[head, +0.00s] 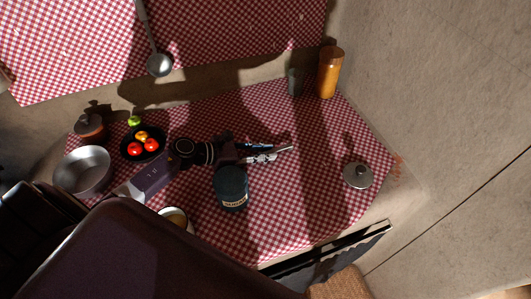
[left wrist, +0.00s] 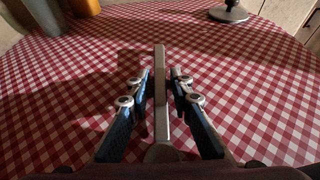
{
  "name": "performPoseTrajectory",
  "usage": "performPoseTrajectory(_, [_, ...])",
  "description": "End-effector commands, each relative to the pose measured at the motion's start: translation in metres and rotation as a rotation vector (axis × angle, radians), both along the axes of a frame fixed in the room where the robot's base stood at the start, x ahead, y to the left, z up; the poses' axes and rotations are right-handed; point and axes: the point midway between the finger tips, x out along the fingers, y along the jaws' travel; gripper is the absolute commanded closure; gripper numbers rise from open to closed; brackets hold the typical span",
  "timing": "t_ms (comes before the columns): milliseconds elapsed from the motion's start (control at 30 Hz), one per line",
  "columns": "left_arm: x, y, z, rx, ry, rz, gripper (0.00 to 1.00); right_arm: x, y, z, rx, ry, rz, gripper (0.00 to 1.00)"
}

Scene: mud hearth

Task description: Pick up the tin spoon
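The tin spoon (left wrist: 160,90) is a long, flat, grey metal strip in the left wrist view, running away from me along the middle. Its far end also shows past the fingers in the head view (head: 285,149). My left gripper (head: 271,152) is low over the checked cloth, and its two blue-and-silver fingers (left wrist: 160,75) lie one on each side of the spoon. A narrow gap shows between each fingertip and the spoon, so the gripper looks open around it. The spoon's near end is partly hidden by the gripper. My right gripper is not in view.
A dark labelled jar (head: 231,187) stands close beside the left gripper. A metal lid (head: 358,175) is to the right, a wooden bottle (head: 330,72) and grey cup (head: 294,82) at the back. A fruit bowl (head: 129,156) and metal pan (head: 83,172) are left.

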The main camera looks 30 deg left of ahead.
Motion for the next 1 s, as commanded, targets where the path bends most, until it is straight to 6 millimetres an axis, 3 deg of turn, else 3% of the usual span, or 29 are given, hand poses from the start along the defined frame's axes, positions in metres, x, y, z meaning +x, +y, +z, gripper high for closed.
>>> performPoseTrajectory(167, [0.0, 0.0, 0.0, 0.0, 0.0, 0.0, 1.0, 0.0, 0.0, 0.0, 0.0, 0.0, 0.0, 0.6])
performPoseTrajectory(633, [0.0, 0.001, 0.009, 0.002, -0.002, 0.0, 1.0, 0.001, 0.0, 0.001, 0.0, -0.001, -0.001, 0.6])
performPoseTrajectory(767, [-0.001, 0.001, 0.024, 0.004, -0.002, -0.003, 1.0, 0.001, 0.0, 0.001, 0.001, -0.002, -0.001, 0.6])
performPoseTrajectory(1000, [0.0, 0.001, 0.08, 0.007, -0.005, -0.005, 1.0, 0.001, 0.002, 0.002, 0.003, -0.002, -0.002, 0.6])
